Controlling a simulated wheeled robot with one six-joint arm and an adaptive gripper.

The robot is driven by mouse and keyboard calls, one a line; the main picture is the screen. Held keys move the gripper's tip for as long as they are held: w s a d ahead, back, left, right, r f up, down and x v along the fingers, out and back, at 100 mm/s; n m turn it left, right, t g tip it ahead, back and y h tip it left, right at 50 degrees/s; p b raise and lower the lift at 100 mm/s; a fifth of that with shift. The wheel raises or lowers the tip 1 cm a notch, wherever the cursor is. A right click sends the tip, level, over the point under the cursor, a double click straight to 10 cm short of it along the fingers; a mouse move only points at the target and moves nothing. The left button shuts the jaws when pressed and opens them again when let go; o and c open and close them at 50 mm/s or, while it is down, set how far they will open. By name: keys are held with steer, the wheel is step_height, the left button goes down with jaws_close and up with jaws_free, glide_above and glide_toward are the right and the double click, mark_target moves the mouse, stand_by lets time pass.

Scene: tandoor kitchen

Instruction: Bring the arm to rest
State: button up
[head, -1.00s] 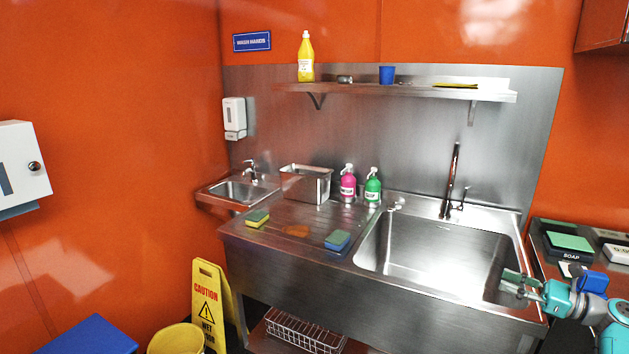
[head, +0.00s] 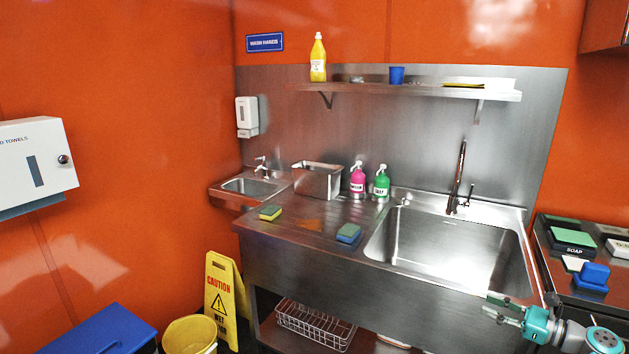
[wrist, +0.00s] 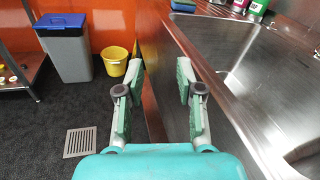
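My gripper (head: 500,308) is at the lower right of the head view, by the front right corner of the sink unit. In the wrist view my gripper (wrist: 160,85) has its two green-padded fingers apart, with nothing held between them. The dark front panel of the sink unit (wrist: 172,60) shows behind and between the fingers. Whether a finger touches the unit I cannot tell. The sink basin (head: 450,245) looks empty.
A yellow-green sponge (head: 270,212) and a blue-green sponge (head: 348,233) lie on the drainboard. Pink (head: 357,180) and green (head: 381,183) bottles stand behind. A caution sign (head: 222,300), yellow bucket (head: 190,335) and blue-lidded bin (wrist: 65,50) stand on the floor. Clear floor surrounds a drain grate (wrist: 80,142).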

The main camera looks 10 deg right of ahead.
steer(key=s+a+f+n+h, duration=0.1)
steer(key=s+a+f+h, duration=0.15)
steer(key=a+f, duration=0.65)
steer(key=s+a+f+n+h, duration=0.1)
steer(key=s+a+f+h, duration=0.3)
steer(key=f, duration=0.8)
steer(key=s+a+f+n+g+h, duration=0.1)
steer(key=s+a+f+n, duration=0.2)
steer(key=s+a+f, duration=0.4)
steer(key=s+a+f+n+g+h, duration=0.1)
steer(key=s+a+f+n+h, duration=0.1)
steer(key=s+a+f, duration=0.55)
steer(key=s+a+r+n+h, duration=0.15)
steer(key=s+r+n, duration=0.3)
steer(key=s, duration=0.55)
steer(key=s+a+r+n+h, duration=0.15)
steer(key=s+r+n, duration=0.3)
steer(key=s, duration=0.65)
steer(key=s+a+r+n+t, duration=0.1)
steer(key=s+r+n, duration=0.4)
steer(key=r, duration=0.5)
steer(key=s+a+r+n+t+y, duration=0.1)
steer(key=s+a+r+n+t, duration=0.1)
steer(key=s+r+n, duration=0.2)
steer(key=s+r, duration=0.3)
steer(key=r, duration=0.2)
steer(key=shift+a+r+n+t, duration=0.2)
steer(key=shift+r+n+t, duration=0.1)
steer(key=shift+r+n, duration=0.1)
